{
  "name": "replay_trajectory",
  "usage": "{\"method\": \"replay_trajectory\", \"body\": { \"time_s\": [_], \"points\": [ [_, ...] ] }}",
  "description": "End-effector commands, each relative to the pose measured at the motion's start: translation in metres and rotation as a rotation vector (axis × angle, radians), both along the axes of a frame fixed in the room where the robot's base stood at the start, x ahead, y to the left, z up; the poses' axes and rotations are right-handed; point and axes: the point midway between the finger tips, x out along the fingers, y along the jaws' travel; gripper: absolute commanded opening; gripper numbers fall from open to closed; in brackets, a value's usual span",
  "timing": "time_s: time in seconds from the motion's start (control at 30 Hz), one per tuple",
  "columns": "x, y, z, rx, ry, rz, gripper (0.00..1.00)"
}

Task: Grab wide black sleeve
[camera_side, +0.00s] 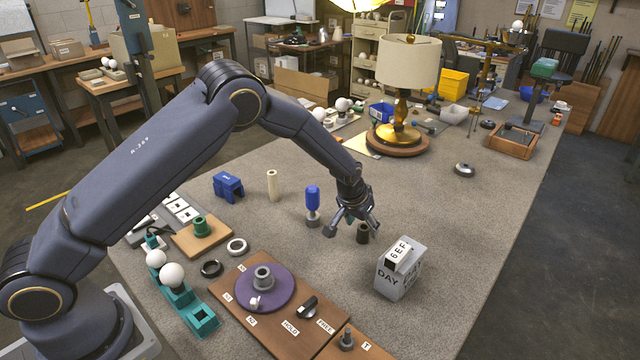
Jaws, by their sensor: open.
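A short dark, wide black sleeve (362,234) stands upright on the grey table, just left of the calendar block. My gripper (351,228) is open directly above and around it, fingers spread and pointing down. One finger reaches out to the left of the sleeve, and another part is close to its right. The sleeve's upper part is partly hidden by the gripper. I cannot tell whether any finger touches it.
A grey calendar block (399,273) stands close to the right. A blue-topped bulb-like part (312,203) stands close to the left. A wooden board with a purple disc (266,290) lies in front. A brass lamp (398,130) stands behind. The table (480,220) is clear at right.

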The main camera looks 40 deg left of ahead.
Motion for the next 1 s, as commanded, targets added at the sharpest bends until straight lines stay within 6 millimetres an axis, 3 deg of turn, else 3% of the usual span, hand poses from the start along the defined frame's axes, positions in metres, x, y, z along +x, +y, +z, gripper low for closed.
{"method": "replay_trajectory", "body": {
  "time_s": [0.17, 0.43, 1.0],
  "points": [
    [0.01, 0.0, -0.024, 0.0, 0.001, 0.0, 0.63],
    [0.012, 0.0, -0.027, -0.001, 0.0, 0.0, 0.63],
    [0.012, 0.0, -0.027, 0.0, 0.0, 0.0, 0.05]
  ]
}}
